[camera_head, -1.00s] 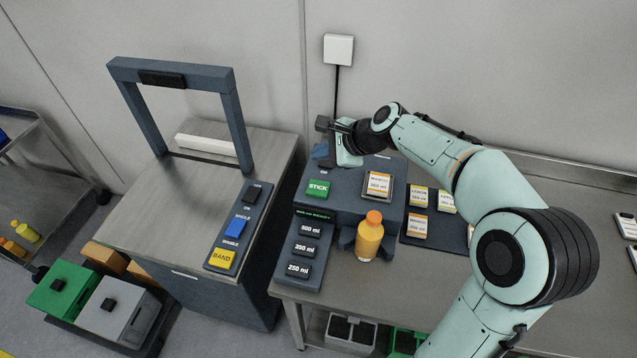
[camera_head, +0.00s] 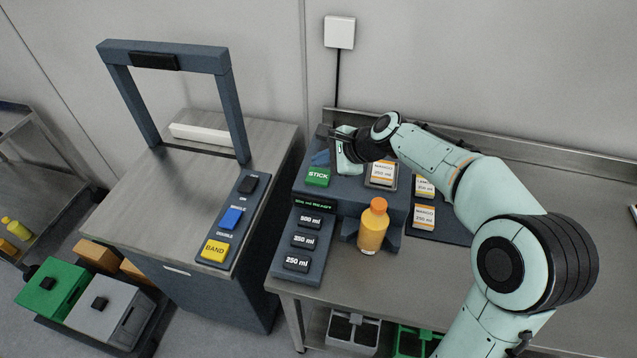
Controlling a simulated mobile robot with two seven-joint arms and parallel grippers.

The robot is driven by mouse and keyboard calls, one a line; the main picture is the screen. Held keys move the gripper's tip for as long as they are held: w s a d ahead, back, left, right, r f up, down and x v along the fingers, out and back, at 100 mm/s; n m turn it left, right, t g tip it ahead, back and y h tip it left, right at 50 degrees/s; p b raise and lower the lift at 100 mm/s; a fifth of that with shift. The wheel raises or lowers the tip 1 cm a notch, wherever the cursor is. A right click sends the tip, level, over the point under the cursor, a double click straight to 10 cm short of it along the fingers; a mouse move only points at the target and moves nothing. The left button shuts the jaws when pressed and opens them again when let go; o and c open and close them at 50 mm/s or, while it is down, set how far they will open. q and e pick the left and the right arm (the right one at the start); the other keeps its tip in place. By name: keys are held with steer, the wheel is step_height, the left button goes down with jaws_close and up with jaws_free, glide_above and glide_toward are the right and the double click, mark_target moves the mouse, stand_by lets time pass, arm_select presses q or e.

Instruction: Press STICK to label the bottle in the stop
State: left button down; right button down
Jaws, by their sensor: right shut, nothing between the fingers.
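The green STICK button (camera_head: 318,176) sits on the upper left of the dark labelling machine (camera_head: 345,196). The orange bottle (camera_head: 373,228) with an orange cap stands upright in the dark stop at the machine's front. No label shows clearly on its visible side. My right gripper (camera_head: 335,140) is shut and empty, behind and a little right of the STICK button, apart from it as far as I can see. Its fingers are small and partly hidden by its own body. My left gripper is out of view.
Three size buttons, 500 ml, 350 ml and 250 ml (camera_head: 297,263), are at the machine's front left. A label card (camera_head: 383,172) sits on its top, with more cards to the right. The banding machine (camera_head: 222,95), with its BAND button (camera_head: 214,250), stands left.

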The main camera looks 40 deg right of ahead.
mark_target(312, 173)
steer(key=shift+w+f+b, duration=0.1)
steer(key=shift+f+b, duration=0.2)
steer(key=shift+f, duration=0.45)
stand_by(1.4)
steer(key=shift+f, duration=0.45)
steer(key=shift+f+b, duration=0.5)
steer(key=shift+b, duration=0.05)
stand_by(0.5)
steer(key=shift+r, duration=0.1)
steer(key=shift+r+p, duration=0.8)
steer(key=shift+p, duration=0.1)
